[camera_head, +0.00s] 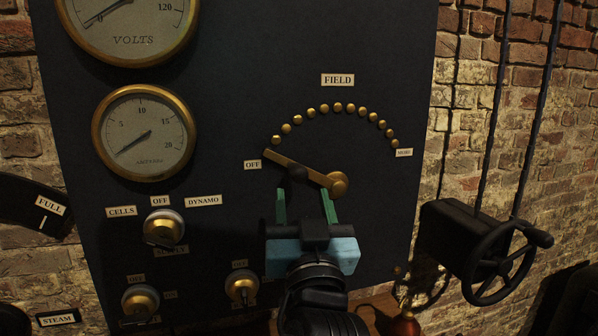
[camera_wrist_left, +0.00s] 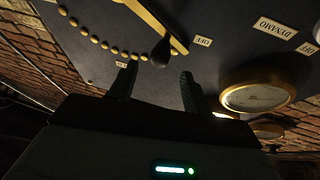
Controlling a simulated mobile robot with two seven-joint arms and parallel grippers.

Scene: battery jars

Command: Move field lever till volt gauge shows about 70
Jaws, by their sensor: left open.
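The brass field lever (camera_head: 315,177) points left from its round pivot, its tip beside the OFF label at the left end of an arc of brass studs. Its black knob (camera_head: 298,172) also shows in the left wrist view (camera_wrist_left: 161,52). The volt gauge (camera_head: 128,22) is cut off by the top edge; its needle lies close to 0. My left gripper (camera_head: 304,203) is open, with its green fingers pointing up toward the lever. In the left wrist view, the knob is beyond and between the fingertips (camera_wrist_left: 158,76), with nothing gripped. My right gripper is out of view.
An ampere gauge (camera_head: 144,133) sits below the volt gauge. Rotary switches, one with CELLS, OFF and DYNAMO labels (camera_head: 164,227), are on the lower panel. A black handwheel (camera_head: 499,263) stands out from the brick wall at right. The panel around the stud arc is clear.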

